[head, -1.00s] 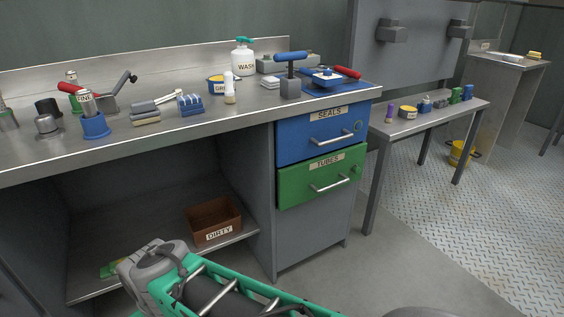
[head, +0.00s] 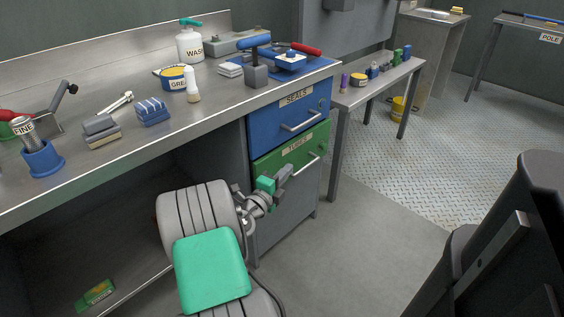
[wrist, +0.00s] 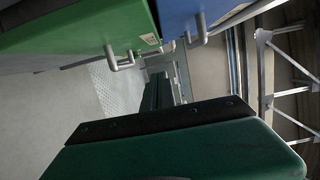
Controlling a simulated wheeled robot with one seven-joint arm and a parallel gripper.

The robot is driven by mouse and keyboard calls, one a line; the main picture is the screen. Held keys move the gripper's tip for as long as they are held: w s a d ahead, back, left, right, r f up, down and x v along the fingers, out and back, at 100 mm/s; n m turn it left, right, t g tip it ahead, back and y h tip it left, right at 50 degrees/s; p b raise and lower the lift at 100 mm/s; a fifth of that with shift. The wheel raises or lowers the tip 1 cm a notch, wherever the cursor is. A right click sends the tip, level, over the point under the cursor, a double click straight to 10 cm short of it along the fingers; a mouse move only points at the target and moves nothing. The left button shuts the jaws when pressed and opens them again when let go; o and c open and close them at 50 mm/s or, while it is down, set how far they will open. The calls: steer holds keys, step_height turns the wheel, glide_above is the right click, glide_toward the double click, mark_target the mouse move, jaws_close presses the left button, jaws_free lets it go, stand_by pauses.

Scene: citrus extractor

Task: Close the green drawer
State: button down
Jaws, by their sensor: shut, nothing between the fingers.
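The green drawer (head: 301,149), labelled TUBES, sits under the blue drawer (head: 290,119) in the grey cabinet. I cannot tell exactly how far its front stands out. Its bar handle (head: 307,164) shows to the right of my gripper (head: 284,174). My gripper is shut and empty, in front of the lower left part of the green front, and hides some of it. Whether it touches is unclear. In the wrist view the green front (wrist: 85,22) and the blue front (wrist: 178,14) are at the top, above my dark green finger.
The steel bench (head: 200,108) above carries a blue cup (head: 42,160), a WASH bottle (head: 190,45) and a press (head: 256,70). A side table (head: 378,80) stands right of the cabinet. The floor in front (head: 370,230) is clear.

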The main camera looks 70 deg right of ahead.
mark_target(289, 152)
steer(key=d, duration=0.3)
steer(key=w+d+b, duration=0.1)
steer(key=d, duration=0.2)
steer(key=w+d, duration=0.1)
steer(key=d, duration=0.2)
steer(key=shift+d+b, duration=0.3)
steer(key=shift+w+d, duration=0.15)
steer(key=shift+w, duration=0.15)
